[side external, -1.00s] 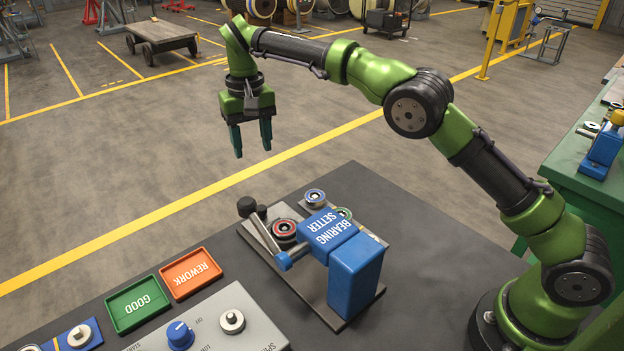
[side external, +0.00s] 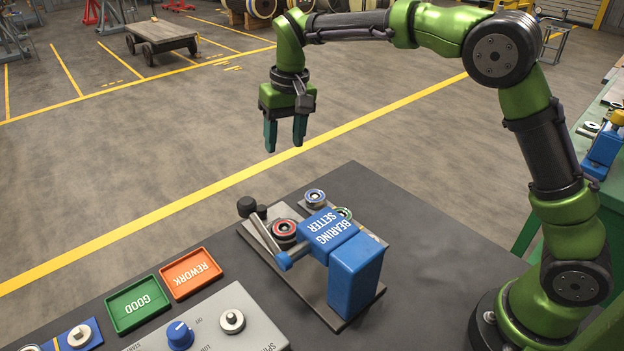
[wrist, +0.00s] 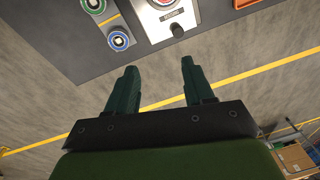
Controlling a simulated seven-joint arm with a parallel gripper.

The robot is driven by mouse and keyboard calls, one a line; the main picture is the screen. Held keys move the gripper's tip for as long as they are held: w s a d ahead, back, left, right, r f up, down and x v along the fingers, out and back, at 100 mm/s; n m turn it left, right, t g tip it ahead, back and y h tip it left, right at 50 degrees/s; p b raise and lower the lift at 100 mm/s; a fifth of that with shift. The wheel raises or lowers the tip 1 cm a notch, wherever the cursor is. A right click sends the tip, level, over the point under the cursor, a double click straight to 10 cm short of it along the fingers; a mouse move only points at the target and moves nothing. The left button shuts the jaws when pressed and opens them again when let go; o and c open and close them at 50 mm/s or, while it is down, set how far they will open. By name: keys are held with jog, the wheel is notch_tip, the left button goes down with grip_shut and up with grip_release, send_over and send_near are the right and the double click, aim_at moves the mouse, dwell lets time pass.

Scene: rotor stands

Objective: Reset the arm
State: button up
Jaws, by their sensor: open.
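My gripper (side external: 285,133) hangs in the air with its fingers pointing down, beyond the far edge of the dark table in the side view. It is open and empty, with a clear gap between the two green fingers. In the wrist view my gripper (wrist: 160,90) also shows its fingers apart, with only floor between them. The blue bearing setter (side external: 335,235) stands on the table, nearer the camera than my gripper, and nothing touches it. A red-ringed rotor part (side external: 284,230) sits at its left, and a blue-ringed part (side external: 314,197) sits behind it.
An empty green GOOD tray (side external: 138,303) and an empty orange REWORK tray (side external: 190,273) lie at the left. A grey control box (side external: 215,322) with a blue knob stands at the front. A green bench (side external: 527,225) is at the right. The air around my gripper is clear.

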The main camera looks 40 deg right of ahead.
jog(key=s+d+r+t, duration=0.2)
jog(key=s+d+t, duration=0.1)
jog(key=s, duration=1)
jog(key=s+d+r+m+t+y, duration=0.1)
jog(key=s+d+t, duration=0.2)
jog(key=s, duration=1)
jog(key=shift+s+d+r+m, duration=0.3)
jog(key=shift+d+r, duration=0.1)
jog(key=shift+d, duration=0.55)
